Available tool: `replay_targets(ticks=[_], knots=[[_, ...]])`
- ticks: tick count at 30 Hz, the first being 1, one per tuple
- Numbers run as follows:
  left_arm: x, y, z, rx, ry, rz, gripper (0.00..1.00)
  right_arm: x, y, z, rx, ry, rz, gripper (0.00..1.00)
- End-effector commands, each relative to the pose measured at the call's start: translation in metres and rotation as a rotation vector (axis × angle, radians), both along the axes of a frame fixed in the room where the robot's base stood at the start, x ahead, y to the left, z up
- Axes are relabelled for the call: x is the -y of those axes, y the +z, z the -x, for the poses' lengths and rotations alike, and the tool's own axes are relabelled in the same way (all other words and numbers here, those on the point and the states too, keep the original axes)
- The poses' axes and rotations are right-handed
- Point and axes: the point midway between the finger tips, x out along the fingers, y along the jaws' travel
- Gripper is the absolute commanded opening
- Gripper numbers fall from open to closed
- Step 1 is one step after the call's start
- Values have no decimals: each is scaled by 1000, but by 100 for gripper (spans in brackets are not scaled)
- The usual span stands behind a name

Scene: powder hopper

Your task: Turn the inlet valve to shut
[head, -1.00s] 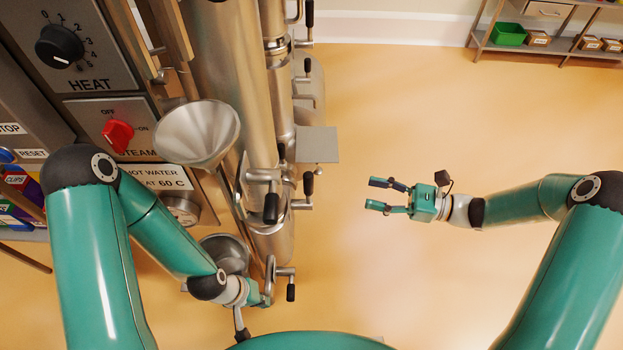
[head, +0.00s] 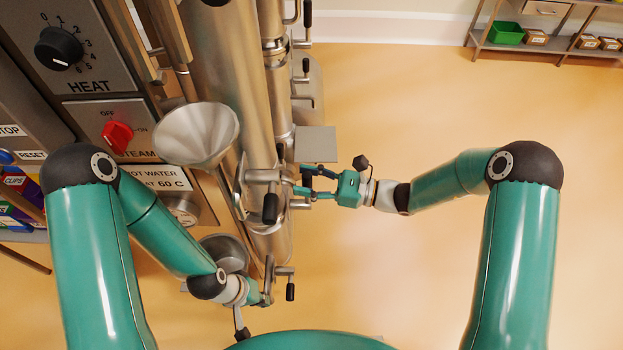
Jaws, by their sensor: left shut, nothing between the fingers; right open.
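Several steel valves with black-knobbed cranks sit along the vertical pipes; no label shows which is the inlet valve. My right gripper (head: 304,181) is open, its fingers pointing left at the crank of the mid-height valve on the right-hand side of the pipe. That crank's black handle is mostly hidden by the fingers, and I cannot tell whether they touch it. Beside it is another crank with a large black handle (head: 270,208). My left gripper (head: 268,299) is shut and empty, low beside a lower crank valve (head: 290,291); whether it touches is unclear.
A steel funnel (head: 197,134) juts out in front of the panel with the red steam switch (head: 117,135) and heat dial (head: 59,48). A small square plate (head: 315,143) sticks out just above my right gripper. The floor to the right is clear up to a shelf (head: 545,48).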

Motion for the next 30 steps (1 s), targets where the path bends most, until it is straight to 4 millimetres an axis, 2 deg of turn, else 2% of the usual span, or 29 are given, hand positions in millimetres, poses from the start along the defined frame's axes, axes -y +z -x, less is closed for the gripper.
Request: replay_targets(ticks=[6, 15, 22, 23, 30], knots=[[0, 0, 0, 0, 0, 0, 0, 0, 0, 0, 0, 0, 0, 48], [0, 0, 0, 0, 0, 0, 0, 0, 0, 0, 0, 0, 0, 0], [0, 0, 0, 0, 0, 0, 0, 0, 0, 0, 0, 0, 1, 0], [-1, 0, 0, 0, 2, 0, 0, 12, 0, -1, 0, -7, 1, 0], [0, -5, 0, 0, 0, 0, 0, 0, -2, -2, 25, -1, 0, 0]])
